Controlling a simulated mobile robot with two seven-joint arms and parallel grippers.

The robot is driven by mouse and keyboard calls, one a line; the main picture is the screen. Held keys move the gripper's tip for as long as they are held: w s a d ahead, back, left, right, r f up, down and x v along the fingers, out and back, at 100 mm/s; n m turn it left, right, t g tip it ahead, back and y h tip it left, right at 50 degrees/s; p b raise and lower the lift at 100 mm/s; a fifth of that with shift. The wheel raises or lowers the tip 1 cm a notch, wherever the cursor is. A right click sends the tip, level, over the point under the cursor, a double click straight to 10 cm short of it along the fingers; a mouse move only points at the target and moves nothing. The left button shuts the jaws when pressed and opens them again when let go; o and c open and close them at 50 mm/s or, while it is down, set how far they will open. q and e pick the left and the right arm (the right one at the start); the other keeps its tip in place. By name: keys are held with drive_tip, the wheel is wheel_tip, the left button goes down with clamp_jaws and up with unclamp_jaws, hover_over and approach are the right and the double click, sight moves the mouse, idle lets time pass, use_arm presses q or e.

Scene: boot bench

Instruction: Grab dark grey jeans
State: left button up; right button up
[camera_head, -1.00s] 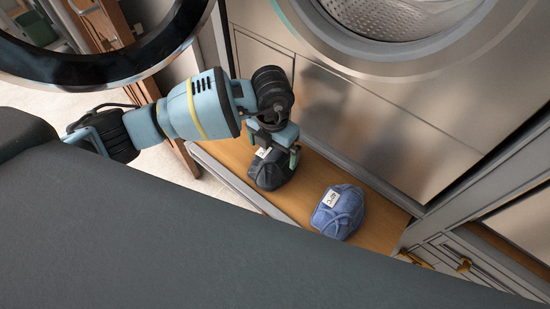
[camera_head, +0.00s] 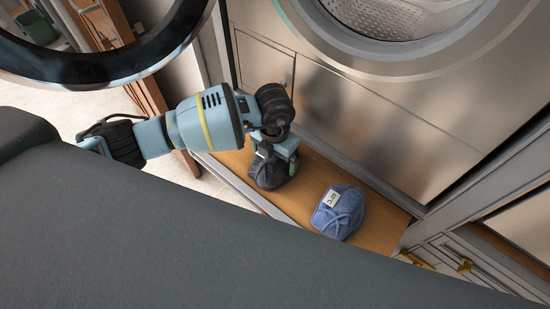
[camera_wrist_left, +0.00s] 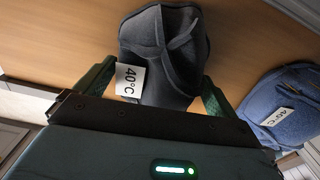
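The dark grey jeans (camera_head: 266,176) lie as a folded bundle on the wooden shelf (camera_head: 292,201). In the left wrist view the dark grey jeans (camera_wrist_left: 183,52) show a white "40°C" tag. My left gripper (camera_head: 274,163) is directly over them and hides part of them in the head view. In the left wrist view my left gripper (camera_wrist_left: 158,80) is open, with one green finger on each side of the bundle's near part. I cannot tell whether the fingers touch the cloth. My right gripper is not in view.
Blue jeans (camera_head: 338,212) with a white tag lie to the right on the same shelf. The washing machine front (camera_head: 370,120) rises behind the shelf, and its open round door (camera_head: 100,68) is at the upper left. Drawers with brass handles (camera_head: 465,265) are at the lower right.

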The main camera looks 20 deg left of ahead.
use_arm(q)
drive_tip(key=c, duration=0.3)
drive_tip(key=shift+c, duration=0.2)
drive_tip(key=shift+r, duration=0.15)
drive_tip(key=shift+w+r, duration=0.1)
drive_tip(key=shift+r, duration=0.25)
drive_tip(key=r, duration=0.1)
drive_tip(key=s+r, duration=0.1)
drive_tip(key=shift+a+r, duration=0.15)
drive_tip(key=shift+r, duration=0.2)
drive_tip(key=s+a+r, duration=0.1)
drive_tip(key=s+a, duration=0.2)
drive_tip(key=s, duration=1.1)
drive_tip(key=shift+s+a+r, duration=0.2)
drive_tip(key=shift+s+a, duration=0.1)
drive_tip(key=shift+s, duration=0.05)
